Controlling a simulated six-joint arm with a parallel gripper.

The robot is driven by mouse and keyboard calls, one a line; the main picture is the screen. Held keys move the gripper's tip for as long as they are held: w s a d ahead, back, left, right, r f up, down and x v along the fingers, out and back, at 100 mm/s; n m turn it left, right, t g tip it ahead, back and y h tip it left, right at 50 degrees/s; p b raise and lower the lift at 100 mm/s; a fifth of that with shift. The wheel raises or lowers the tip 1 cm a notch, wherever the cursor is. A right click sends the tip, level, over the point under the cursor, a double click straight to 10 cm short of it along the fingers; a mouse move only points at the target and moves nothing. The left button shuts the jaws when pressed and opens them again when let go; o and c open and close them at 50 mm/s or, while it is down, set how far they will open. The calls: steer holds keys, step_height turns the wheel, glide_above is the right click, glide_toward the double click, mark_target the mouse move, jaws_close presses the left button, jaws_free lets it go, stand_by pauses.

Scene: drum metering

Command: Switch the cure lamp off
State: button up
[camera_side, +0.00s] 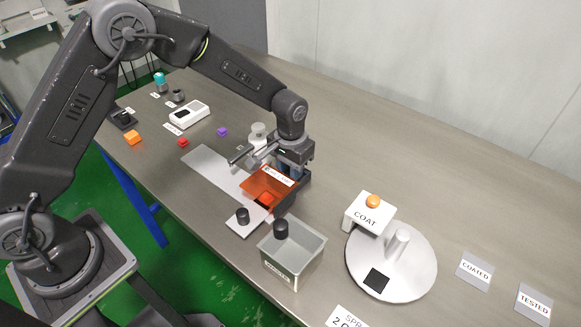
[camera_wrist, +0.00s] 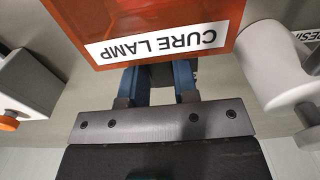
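The cure lamp (camera_side: 270,181) is a translucent orange hood with a white label, on a dark stand. In the wrist view its orange top (camera_wrist: 150,15) and the "CURE LAMP" label, upside down, fill the upper middle. My gripper (camera_wrist: 161,78) is at the stand side of the lamp, pointing down, its two blue fingers apart. A dark part of the lamp shows between and behind the fingertips. I cannot tell whether they touch it. In the side view my gripper (camera_side: 291,172) is just behind the hood. No switch is clearly visible, nor whether the lamp is lit.
A red block (camera_side: 266,199) sits under the hood. A grey bin (camera_side: 292,258) and a plate (camera_side: 240,225) with a black knob are in front. The COAT station (camera_side: 369,214) with its round base is right; a white dispenser (camera_side: 258,131) is close behind left.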

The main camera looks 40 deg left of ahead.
steer(key=c, duration=0.4)
steer(key=shift+o, duration=0.2)
steer(key=shift+w+g, duration=0.1)
steer(key=shift+g, duration=0.5)
steer(key=o, duration=0.9)
steer(key=shift+r, duration=0.1)
steer(key=r, duration=0.4)
steer(key=w+r, duration=0.1)
steer(key=r, duration=0.8)
steer(key=shift+w+r, duration=0.15)
steer(key=shift+r, duration=0.2)
